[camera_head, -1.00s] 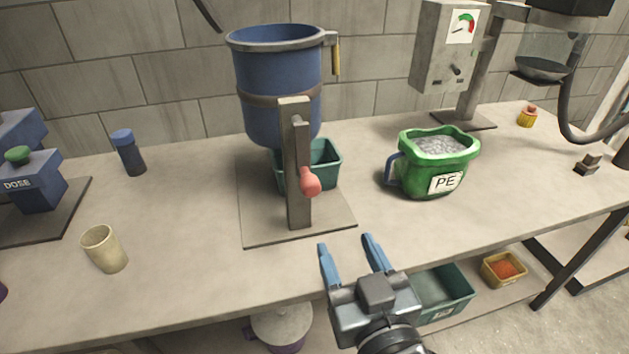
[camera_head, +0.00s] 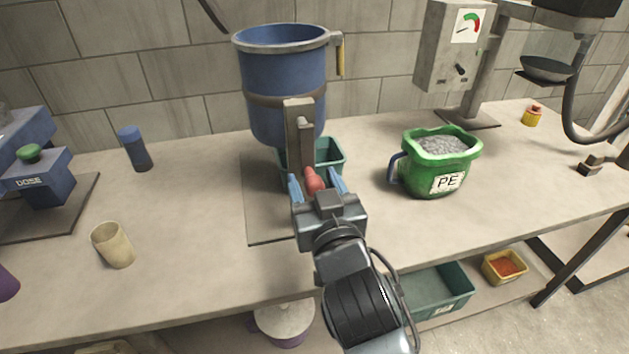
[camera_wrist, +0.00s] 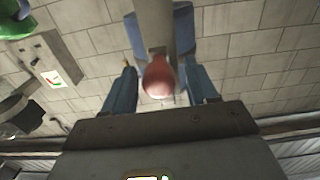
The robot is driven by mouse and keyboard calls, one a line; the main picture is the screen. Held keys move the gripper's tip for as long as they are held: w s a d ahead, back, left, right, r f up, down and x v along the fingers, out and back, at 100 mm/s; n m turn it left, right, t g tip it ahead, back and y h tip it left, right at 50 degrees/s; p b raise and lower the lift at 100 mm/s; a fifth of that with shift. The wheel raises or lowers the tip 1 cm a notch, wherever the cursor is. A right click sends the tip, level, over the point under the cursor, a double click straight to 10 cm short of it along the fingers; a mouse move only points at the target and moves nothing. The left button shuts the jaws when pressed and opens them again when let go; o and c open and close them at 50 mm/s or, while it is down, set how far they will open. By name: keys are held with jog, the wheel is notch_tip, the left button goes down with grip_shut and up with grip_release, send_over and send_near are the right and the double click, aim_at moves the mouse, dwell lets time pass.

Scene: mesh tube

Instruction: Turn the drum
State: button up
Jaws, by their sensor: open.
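The blue drum (camera_head: 285,75) stands upright and open-topped on a grey post (camera_head: 300,130) with a base plate on the bench. A crank with a red knob (camera_head: 314,181) hangs down in front of the post. My gripper (camera_head: 317,186) is open, with its blue fingers on either side of the red knob. In the wrist view the red knob (camera_wrist: 159,78) sits between the two fingers, with a visible gap on each side. My gripper hides the lower part of the post.
A teal bin (camera_head: 330,155) stands behind the post under the drum. A green PE bucket (camera_head: 438,165) of grey pellets is to the right. A beige cup (camera_head: 112,245) and a blue-capped bottle (camera_head: 135,148) stand to the left. The bench between cup and base plate is clear.

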jog(key=shift+c, duration=0.2)
grip_shut()
dwell(0.4)
